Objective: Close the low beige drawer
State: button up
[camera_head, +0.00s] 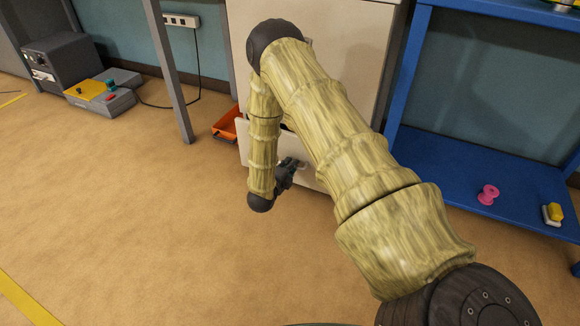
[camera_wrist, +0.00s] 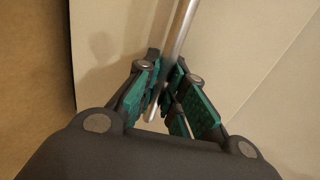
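The low beige drawer (camera_head: 246,148) is at the bottom of the beige cabinet (camera_head: 358,55) in the head view. Its front appears to stand out from the cabinet, but my arm hides much of it, so how far is hard to tell. My gripper (camera_head: 292,165) is low at the drawer front. In the wrist view, the drawer's metal bar handle (camera_wrist: 183,22) runs between the teal-padded fingers of my gripper (camera_wrist: 167,68). The fingers are closed in on both sides of the bar and appear to hold it. The beige front fills the view behind them.
An orange bin (camera_head: 226,126) is left of the drawer. A blue shelf unit (camera_head: 440,165) with a pink spool (camera_head: 488,194) and a yellow-topped block (camera_head: 553,213) stands at right. A grey table leg (camera_head: 170,75) is at left. The tan floor (camera_head: 130,220) in front is clear.

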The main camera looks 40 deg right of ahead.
aim_at(295, 158)
grip_shut()
jog(key=shift+r+p+x, duration=0.25)
jog(key=shift+x, duration=0.85)
jog(key=shift+r+p+x, duration=0.2)
jog(key=shift+r+x, duration=0.05)
jog(key=shift+x, duration=0.85)
jog(key=o, duration=0.7)
grip_release()
jog(key=shift+d, duration=0.15)
jog(key=shift+o, duration=0.2)
jog(key=shift+w, duration=0.1)
jog(key=v, duration=1.2)
jog(key=shift+f, duration=0.2)
